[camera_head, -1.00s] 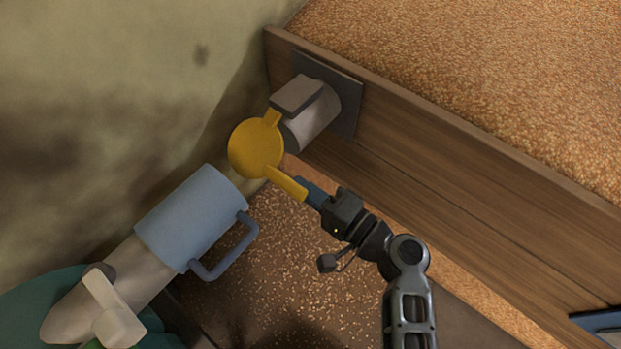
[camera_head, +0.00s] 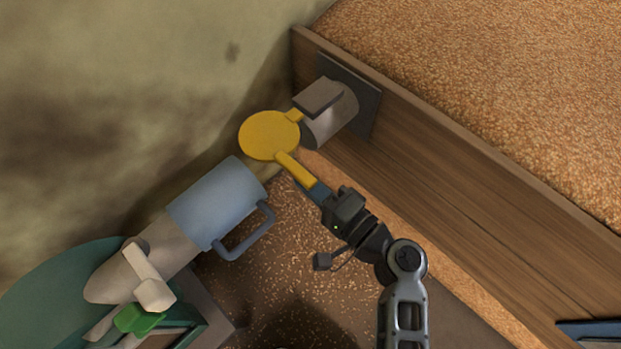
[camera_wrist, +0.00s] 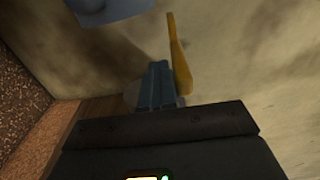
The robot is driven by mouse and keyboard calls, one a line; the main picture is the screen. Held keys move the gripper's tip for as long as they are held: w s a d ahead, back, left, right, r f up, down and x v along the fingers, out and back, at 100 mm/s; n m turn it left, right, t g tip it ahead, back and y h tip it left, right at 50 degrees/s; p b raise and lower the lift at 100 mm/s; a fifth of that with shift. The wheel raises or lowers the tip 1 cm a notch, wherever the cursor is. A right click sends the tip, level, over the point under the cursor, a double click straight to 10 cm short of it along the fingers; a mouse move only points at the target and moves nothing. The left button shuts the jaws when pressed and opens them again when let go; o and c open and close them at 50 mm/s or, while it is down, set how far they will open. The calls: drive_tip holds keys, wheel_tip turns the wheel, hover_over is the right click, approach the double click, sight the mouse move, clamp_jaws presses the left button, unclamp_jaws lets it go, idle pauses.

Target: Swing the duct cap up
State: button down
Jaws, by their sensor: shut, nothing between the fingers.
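The yellow duct cap (camera_head: 269,135) is a round disc with a tab. It is hinged at the end of the short grey duct (camera_head: 330,115) on the wooden wall and stands swung out from the duct mouth. My gripper (camera_head: 307,187) is shut, with its blue fingers at the cap's tab; whether they touch it is hard to tell. In the wrist view the shut blue fingers (camera_wrist: 157,88) are beside the yellow cap (camera_wrist: 180,60), seen edge-on, with nothing between them.
A light-blue sleeve (camera_head: 217,203) with a handle sits on a pipe at left. A green machine (camera_head: 60,295) with a green-tipped lever (camera_head: 140,318) is at lower left. The wooden bin wall (camera_head: 440,165) holds grain (camera_head: 490,80). Grain also covers the floor (camera_head: 300,250).

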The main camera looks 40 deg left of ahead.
sight(309, 176)
drive_tip(key=shift+s+r+p, duration=0.15)
drive_tip(key=shift+r+p, duration=0.8)
drive_tip(key=shift+r, duration=0.55)
drive_tip(key=shift+w+r+p, duration=0.25)
drive_tip(key=shift+r+p, duration=0.45)
drive_tip(key=shift+r, duration=0.35)
drive_tip(key=s+d+r+p, duration=0.1)
drive_tip(key=d+r+p, duration=0.1)
drive_tip(key=d, duration=0.8)
drive_tip(key=shift+r, duration=0.15)
